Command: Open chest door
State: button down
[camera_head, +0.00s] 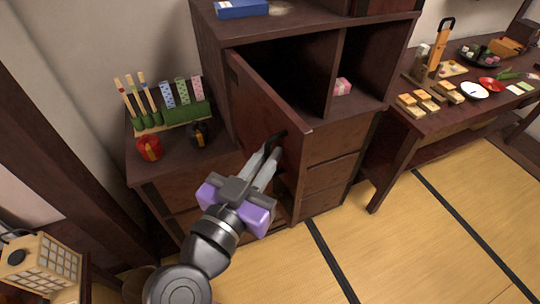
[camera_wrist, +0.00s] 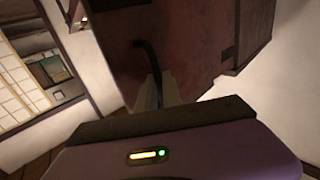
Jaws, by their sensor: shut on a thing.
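The dark wooden chest (camera_head: 330,185) stands in the middle of the head view. Its door (camera_head: 262,105) is hinged at the left and swung outward, so the dark compartment behind it (camera_head: 295,65) shows. The door's black curved handle (camera_head: 276,138) is on its outer face near the free edge. My gripper (camera_head: 267,162), with grey fingers and a purple body, is shut on this handle. In the wrist view the black handle (camera_wrist: 147,62) runs down between my fingertips (camera_wrist: 160,92), with the brown door (camera_wrist: 185,50) behind it.
A lower cabinet top at the left holds a green stand (camera_head: 185,113) with colourful strips, a red pot (camera_head: 149,148) and a dark item. A low table (camera_head: 400,140) with food stands at the right. A lantern (camera_head: 42,262) is at lower left. Tatami floor (camera_head: 410,250) at lower right is clear.

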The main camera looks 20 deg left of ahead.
jog(key=shift+a, duration=0.15)
jog(key=c, duration=1.8)
grip_release()
jog(key=shift+w, duration=0.1)
jog(key=shift+b+v, duration=0.55)
jog(key=shift+v, duration=3.35)
